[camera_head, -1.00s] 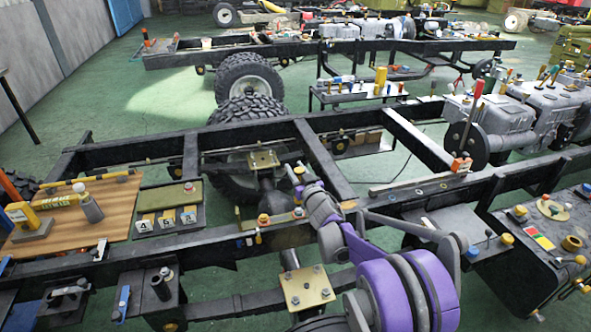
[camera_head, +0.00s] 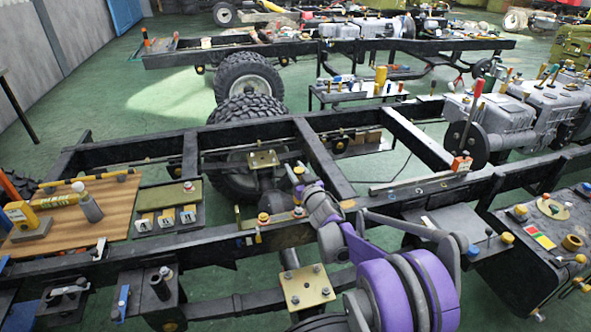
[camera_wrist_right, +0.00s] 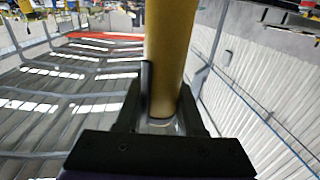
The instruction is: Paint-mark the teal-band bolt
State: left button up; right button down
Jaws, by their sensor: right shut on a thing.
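My right gripper (camera_head: 298,180) is above the near frame rail, at the end of my purple-and-grey arm. In the right wrist view, the gripper (camera_wrist_right: 162,118) is shut on a gold-yellow cylinder (camera_wrist_right: 170,50), which runs out of the top of the picture. Its far end is not visible there. I cannot tell a teal band on any bolt at this size. My left gripper is not in view.
A wooden board (camera_head: 128,218) with a grey bottle (camera_head: 89,205) and yellow blocks lies at the left. A green-topped tray (camera_head: 170,197) stands beside it. A black bench with caps and tools (camera_head: 535,240) is at the right. Dark rails (camera_head: 325,160) cross behind the gripper.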

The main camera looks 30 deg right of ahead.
jog(key=shift+f+b, duration=0.3)
jog(key=shift+f, duration=0.05)
dwell(1.6)
jog(key=shift+r, duration=0.1)
jog(key=shift+r+p, duration=0.55)
jog(key=shift+r, duration=0.4)
jog(key=shift+r+p, duration=1.45)
jog(key=shift+r, duration=1.05)
